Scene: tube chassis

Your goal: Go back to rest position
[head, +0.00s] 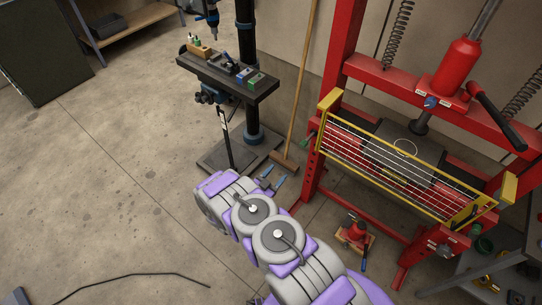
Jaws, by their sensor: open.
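My grey and purple arm reaches up from the bottom of the head view. My gripper (274,178) is at its far end, with two blue-grey fingers spread apart. Nothing shows between the fingers. The gripper appears over the floor in the picture, between the drill press base and the red press. Part of the wrist hides behind the arm's own links.
A drill press (249,85) with a dark table (228,77) stands behind the gripper. A broom (298,90) leans beside it. A red shop press (335,60) with a yellow guard (320,125) is right. A red jack (357,231) sits below.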

